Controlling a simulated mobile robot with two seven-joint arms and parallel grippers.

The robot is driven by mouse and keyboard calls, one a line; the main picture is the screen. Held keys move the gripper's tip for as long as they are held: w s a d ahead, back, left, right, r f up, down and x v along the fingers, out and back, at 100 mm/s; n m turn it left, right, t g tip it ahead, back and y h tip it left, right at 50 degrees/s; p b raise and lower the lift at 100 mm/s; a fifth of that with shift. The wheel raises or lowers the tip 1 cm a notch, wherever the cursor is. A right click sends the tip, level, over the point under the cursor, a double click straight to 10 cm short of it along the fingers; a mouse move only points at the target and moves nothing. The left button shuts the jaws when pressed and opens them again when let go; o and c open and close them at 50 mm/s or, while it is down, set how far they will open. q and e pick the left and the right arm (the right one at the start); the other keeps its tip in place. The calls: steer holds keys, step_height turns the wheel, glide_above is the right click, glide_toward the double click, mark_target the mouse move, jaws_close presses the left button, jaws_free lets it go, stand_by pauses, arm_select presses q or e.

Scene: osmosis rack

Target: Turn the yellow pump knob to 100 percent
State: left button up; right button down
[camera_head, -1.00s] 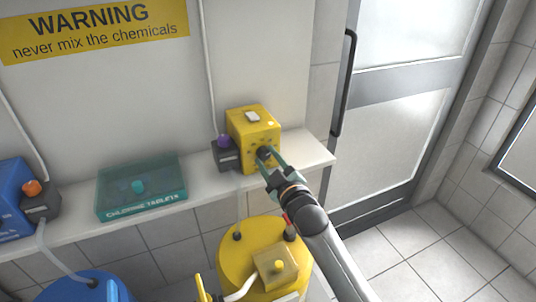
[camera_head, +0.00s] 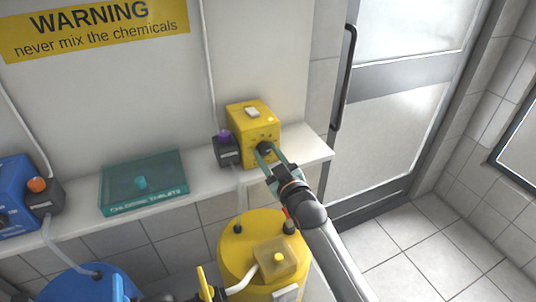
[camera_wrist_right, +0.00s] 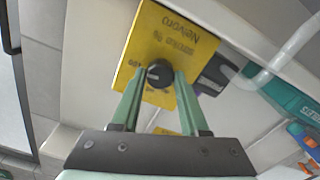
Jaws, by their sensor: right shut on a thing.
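The yellow pump (camera_head: 252,122) stands on the white shelf near its right end. It also shows in the right wrist view (camera_wrist_right: 183,38), with its lettering upside down. Its round black knob (camera_wrist_right: 159,73) sits between the green fingers of my right gripper (camera_wrist_right: 157,80), which are shut on it. In the head view my right gripper (camera_head: 269,154) reaches the front of the pump from the lower right. The knob's exact setting is too small to read. A yellow finger of my left gripper (camera_head: 206,284) shows at the bottom edge; its opening is unclear.
A small dark box with a purple knob (camera_head: 226,146) sits left of the pump. Further left are a teal tablet box (camera_head: 143,185) and a blue pump (camera_head: 14,190). A yellow tank (camera_head: 236,252) stands below, close to my right arm.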

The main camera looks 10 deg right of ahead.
steer(key=shift+c, duration=2.1)
jaws_free()
steer(key=s+d, duration=0.2)
steer(key=s, duration=1)
steer(key=shift+s+d+b, duration=0.15)
steer(key=shift+d+b, duration=0.05)
steer(key=shift+b, duration=0.25)
steer(key=s+f+m+g, duration=0.2)
steer(key=s+f+g, duration=0.2)
steer(key=s+f, duration=0.7)
steer(key=s+d+f+m+g+h, duration=0.1)
steer(key=s+f+g, duration=0.3)
steer(key=s+f, duration=0.6)
step_height(320, 180, down, 6)
steer(key=shift+s+d+f+m, duration=0.25)
steer(key=shift+s+m, duration=0.15)
steer(key=shift+m, duration=0.2)
